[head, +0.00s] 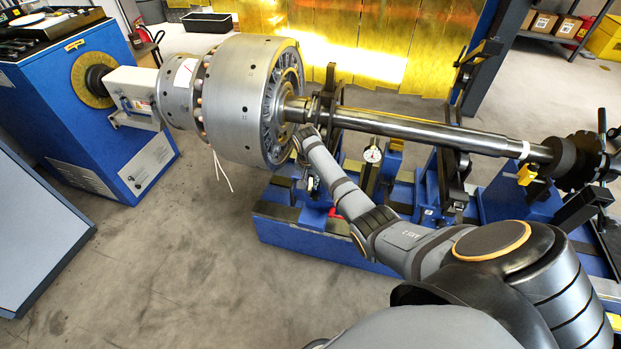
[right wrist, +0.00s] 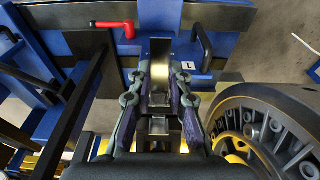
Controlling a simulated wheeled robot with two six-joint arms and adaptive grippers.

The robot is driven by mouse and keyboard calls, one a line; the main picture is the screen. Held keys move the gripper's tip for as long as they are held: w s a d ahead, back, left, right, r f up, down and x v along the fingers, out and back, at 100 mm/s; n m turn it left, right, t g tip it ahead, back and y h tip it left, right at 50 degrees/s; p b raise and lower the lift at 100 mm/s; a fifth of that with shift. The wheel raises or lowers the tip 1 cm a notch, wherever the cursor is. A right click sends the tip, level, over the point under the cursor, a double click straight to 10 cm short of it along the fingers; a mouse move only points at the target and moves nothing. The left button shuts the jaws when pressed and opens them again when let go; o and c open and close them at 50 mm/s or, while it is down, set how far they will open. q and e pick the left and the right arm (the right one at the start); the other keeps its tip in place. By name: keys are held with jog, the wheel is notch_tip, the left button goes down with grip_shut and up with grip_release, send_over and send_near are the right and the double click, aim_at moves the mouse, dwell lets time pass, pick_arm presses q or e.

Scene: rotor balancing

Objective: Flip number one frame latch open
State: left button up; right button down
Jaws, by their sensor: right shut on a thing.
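My right gripper (head: 303,132) is low beside the end of the large grey rotor (head: 240,90), near its shaft (head: 430,127). In the right wrist view my right gripper (right wrist: 161,86) has its two fingers on either side of a narrow dark and metallic upright piece, which looks like the number one frame latch (right wrist: 160,62). A white label marked 1 (right wrist: 190,66) is just right of it on the blue frame. The fingers hide part of the latch, and its exact angle is hard to tell. My left gripper is not in view.
The rotor's slotted end face (right wrist: 275,130) is close on the right in the wrist view. A dial gauge (head: 373,154) stands under the shaft. The floor at left is clear.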

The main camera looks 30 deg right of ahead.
aim_at(309, 188)
dwell(0.5)
jog(key=c, duration=1.2)
grip_release()
jog(key=r, duration=0.4)
jog(key=a+r, duration=0.1)
jog(key=r, duration=0.3)
jog(key=s+r, duration=0.1)
jog(key=r, duration=0.3)
jog(key=shift+s+a, duration=0.1)
jog(key=shift+a, duration=0.1)
jog(key=shift+f, duration=0.1)
